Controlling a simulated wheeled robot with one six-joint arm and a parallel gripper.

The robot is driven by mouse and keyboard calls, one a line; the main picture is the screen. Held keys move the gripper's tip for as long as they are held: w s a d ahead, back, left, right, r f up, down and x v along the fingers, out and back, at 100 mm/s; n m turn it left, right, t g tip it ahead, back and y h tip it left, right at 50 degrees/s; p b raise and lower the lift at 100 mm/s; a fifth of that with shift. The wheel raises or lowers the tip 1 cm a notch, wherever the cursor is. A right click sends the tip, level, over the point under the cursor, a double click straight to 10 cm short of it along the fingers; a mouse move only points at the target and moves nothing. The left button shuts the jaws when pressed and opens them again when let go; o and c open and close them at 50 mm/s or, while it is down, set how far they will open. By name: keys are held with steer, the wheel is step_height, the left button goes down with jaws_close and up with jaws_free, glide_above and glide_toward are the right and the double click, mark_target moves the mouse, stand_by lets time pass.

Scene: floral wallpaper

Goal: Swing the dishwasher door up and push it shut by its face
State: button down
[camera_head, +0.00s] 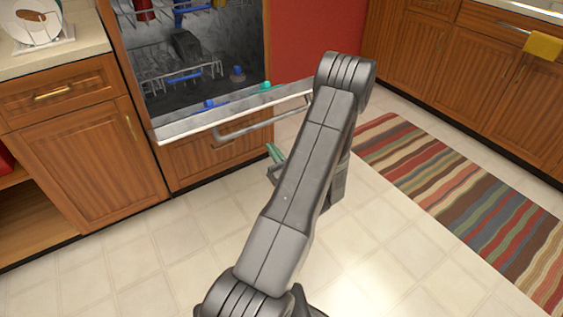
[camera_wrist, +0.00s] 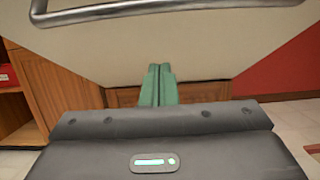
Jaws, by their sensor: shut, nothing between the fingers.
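The dishwasher door (camera_head: 190,126) is partly open, leaning out from the cavity, with its upper edge toward me in the head view. Its pale outer face (camera_wrist: 160,40) fills the upper middle of the wrist view. A metal bar handle (camera_head: 262,125) runs across that face; it also shows at the top of the wrist view (camera_wrist: 100,14). My gripper (camera_head: 275,153) is below and in front of the door, partly hidden by my arm. Its green fingers are shut together and empty in the wrist view (camera_wrist: 161,70), pointing at the face. I cannot tell whether they touch it.
The dishwasher cavity (camera_head: 185,85) holds racks and several dishes. Wooden cabinets (camera_head: 85,165) stand to the left under a counter with a plate rack. A striped rug (camera_head: 460,190) lies to the right. The tiled floor (camera_head: 130,260) in front is clear.

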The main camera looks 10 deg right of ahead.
steer(key=shift+w+a+r, duration=0.1)
steer(key=shift+w+r, duration=0.2)
steer(key=shift+r, duration=0.45)
steer(key=shift+w+a+r, duration=0.15)
steer(key=shift+w+r, duration=0.2)
steer(key=shift+r, duration=0.45)
steer(key=shift+w+a+r, duration=0.1)
steer(key=shift+w+r, duration=0.2)
steer(key=shift+r, duration=0.45)
steer(key=shift+r, duration=0.1)
